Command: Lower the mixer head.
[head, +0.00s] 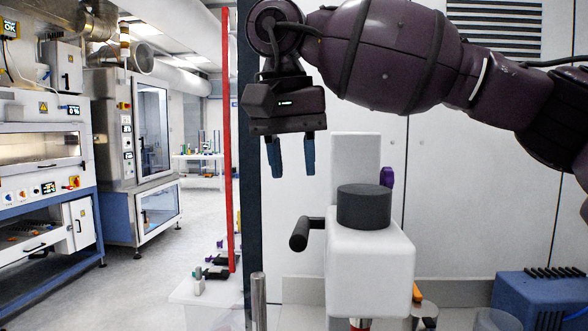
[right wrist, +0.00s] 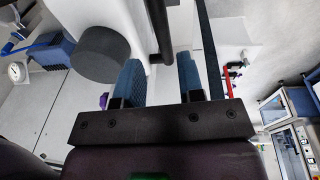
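The mixer's white head (head: 370,268) stands in the middle of the head view, with a dark cylinder (head: 364,207) on top. A black handle (head: 301,234) sticks out from its left side. A white column (head: 355,155) rises behind it, with a purple knob (head: 387,177) on its right. My right gripper (head: 290,172) points down, open and empty, above and left of the handle, apart from it. In the right wrist view its blue fingers (right wrist: 160,78) are spread, with the handle (right wrist: 158,32) and the dark cylinder (right wrist: 100,54) beyond them. My left gripper is out of view.
A dark post (head: 250,200) with a red strip (head: 228,150) stands left of the mixer. A metal rod (head: 259,300) rises at the bottom. A blue box (head: 540,298) and glass vessels sit at lower right. White cabinets are behind; open floor lies left.

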